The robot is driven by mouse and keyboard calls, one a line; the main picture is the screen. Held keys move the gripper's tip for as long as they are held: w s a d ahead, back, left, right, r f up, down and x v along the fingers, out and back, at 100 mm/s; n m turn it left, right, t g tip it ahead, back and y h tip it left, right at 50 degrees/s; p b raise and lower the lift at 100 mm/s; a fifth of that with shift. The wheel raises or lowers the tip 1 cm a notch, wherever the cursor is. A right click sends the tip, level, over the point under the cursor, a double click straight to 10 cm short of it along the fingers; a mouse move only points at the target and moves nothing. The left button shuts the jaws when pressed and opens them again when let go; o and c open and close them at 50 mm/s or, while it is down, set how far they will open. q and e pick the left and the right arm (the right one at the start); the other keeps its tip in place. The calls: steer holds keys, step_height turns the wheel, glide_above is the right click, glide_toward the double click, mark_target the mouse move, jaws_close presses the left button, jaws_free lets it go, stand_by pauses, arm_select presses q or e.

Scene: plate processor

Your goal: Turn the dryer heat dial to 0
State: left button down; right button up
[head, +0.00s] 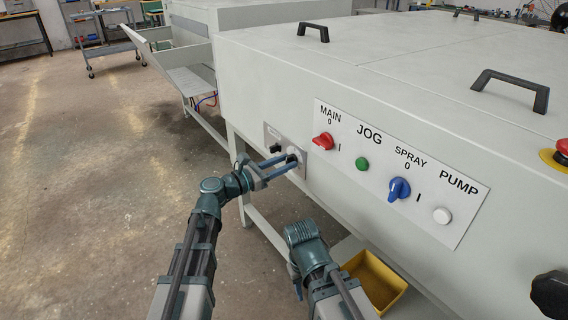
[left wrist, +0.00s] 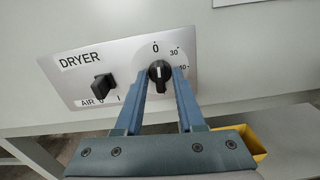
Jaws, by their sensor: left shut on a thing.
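The dryer panel (left wrist: 75,87) is a small silver plate on the machine's front. It also shows in the head view (head: 270,134). The black heat dial (left wrist: 159,72) sits on its white scale, with 0 at the top and 30 to its right. The dial's white pointer line stands about upright, toward the 0. My left gripper (head: 290,162) is shut on the dial, with one blue finger on each side in the left wrist view (left wrist: 160,80).
The black air switch (left wrist: 104,87) is left of the dial. In the head view, the panel to the right has the red main switch (head: 323,142), green jog button (head: 362,164), blue spray switch (head: 399,188) and white pump button (head: 441,215). A yellow bin (head: 385,277) is below.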

arm_select(q)
steer(key=shift+s+n, duration=0.1)
steer(key=shift+n, duration=0.4)
steer(key=c, duration=0.9)
jaws_free()
steer(key=v, duration=1.3)
steer(key=shift+s+a, duration=0.25)
steer(key=shift+a, duration=0.1)
steer(key=shift+f, duration=0.1)
